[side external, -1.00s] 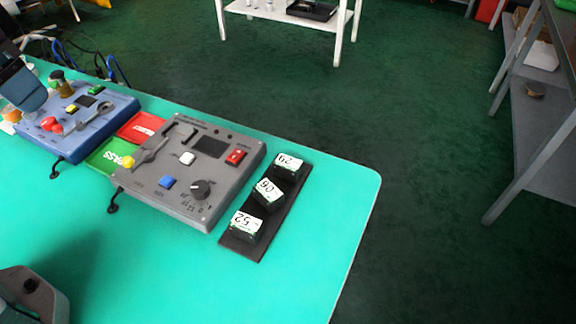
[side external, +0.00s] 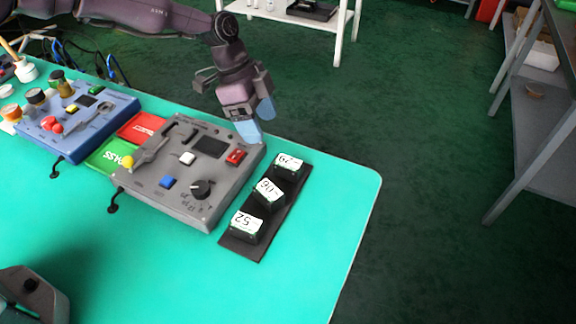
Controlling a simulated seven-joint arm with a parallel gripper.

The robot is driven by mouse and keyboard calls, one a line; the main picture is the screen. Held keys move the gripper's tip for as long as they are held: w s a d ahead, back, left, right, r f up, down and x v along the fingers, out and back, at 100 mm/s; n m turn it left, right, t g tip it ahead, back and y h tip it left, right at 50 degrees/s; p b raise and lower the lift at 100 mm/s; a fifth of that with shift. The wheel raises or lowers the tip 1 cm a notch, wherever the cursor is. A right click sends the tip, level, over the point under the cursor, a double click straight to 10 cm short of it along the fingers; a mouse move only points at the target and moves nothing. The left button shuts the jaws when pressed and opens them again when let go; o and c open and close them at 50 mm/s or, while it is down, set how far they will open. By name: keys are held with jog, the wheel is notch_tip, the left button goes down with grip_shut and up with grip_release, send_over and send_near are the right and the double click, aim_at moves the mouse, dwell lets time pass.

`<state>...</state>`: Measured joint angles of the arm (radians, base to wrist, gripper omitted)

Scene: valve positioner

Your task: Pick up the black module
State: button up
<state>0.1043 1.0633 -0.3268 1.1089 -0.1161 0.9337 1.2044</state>
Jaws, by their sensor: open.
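Three black modules with white number labels sit in a row on a black strip (side external: 240,249) at the right of the table. The far module (side external: 288,167) has a label that I cannot read surely. The middle module (side external: 268,193) is labelled 06 or 90, and the near module (side external: 246,226) seems to read 52. I cannot tell which one the task means. My gripper (side external: 256,124) is open and empty, with blue fingertips pointing down. It is above the far right corner of the grey panel, behind and left of the far module, touching none of the modules.
The grey control panel (side external: 150,190) with a knob, buttons and lever stands left of the strip. Red (side external: 142,127) and green (side external: 108,155) cards lie between it and a blue panel (side external: 118,108). The table (side external: 330,215) is clear right of the strip.

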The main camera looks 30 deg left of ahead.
aim_at(288, 162)
jog(key=d+f, duration=0.1)
jog(key=d+f+m, duration=0.1)
jog(key=f, duration=0.1)
jog(key=w+f+m, duration=0.1)
jog(key=f, duration=0.1)
jog(key=shift+d+f, duration=0.2)
jog(key=shift+d, duration=0.2)
jog(key=shift+d+x, duration=0.2)
jog(key=shift+x, duration=2.7)
jog(key=shift+w+r, duration=0.1)
jog(key=shift+w, duration=0.1)
jog(key=c, duration=1.1)
jog(key=shift+o, duration=0.2)
